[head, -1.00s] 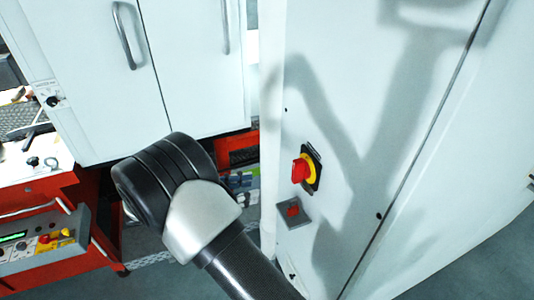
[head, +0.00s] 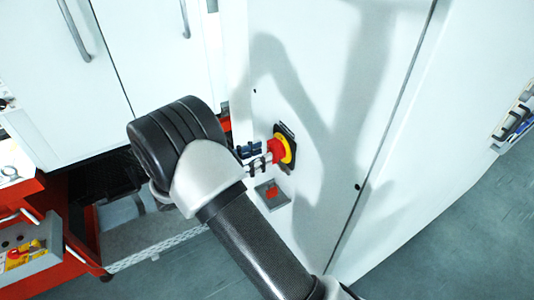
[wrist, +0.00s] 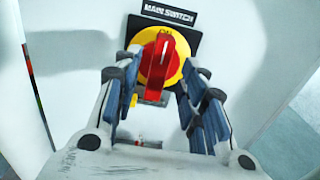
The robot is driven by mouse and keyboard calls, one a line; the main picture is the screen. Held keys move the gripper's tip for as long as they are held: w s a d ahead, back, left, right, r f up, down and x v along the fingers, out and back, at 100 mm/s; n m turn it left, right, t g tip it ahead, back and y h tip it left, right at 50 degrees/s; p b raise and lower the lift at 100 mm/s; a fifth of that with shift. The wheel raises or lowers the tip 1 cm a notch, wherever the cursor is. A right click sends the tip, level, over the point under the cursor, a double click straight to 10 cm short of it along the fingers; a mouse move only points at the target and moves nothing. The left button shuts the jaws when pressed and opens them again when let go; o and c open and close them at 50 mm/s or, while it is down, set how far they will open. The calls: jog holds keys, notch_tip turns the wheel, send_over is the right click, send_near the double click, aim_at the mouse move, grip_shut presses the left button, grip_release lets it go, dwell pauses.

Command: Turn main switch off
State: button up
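The main switch (head: 282,150) is a red handle on a yellow disc with a black plate, on the white cabinet's side. In the wrist view the red handle (wrist: 157,66) stands upright under the "MAIN SWITCH" label (wrist: 168,13). My gripper (wrist: 159,80) is open, with one finger on each side of the handle and visible gaps between. In the head view my gripper (head: 258,157) is right at the switch, partly hidden by my own arm.
A grey box with a red button (head: 271,191) sits just below the switch on the cabinet (head: 330,110). A red drawer unit (head: 75,272) with a control box (head: 25,252) stands at the left. Floor is clear at the lower right.

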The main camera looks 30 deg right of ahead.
aim_at(274, 151)
jog(key=shift+d, duration=1.6)
jog(key=shift+w, duration=0.1)
grip_shut()
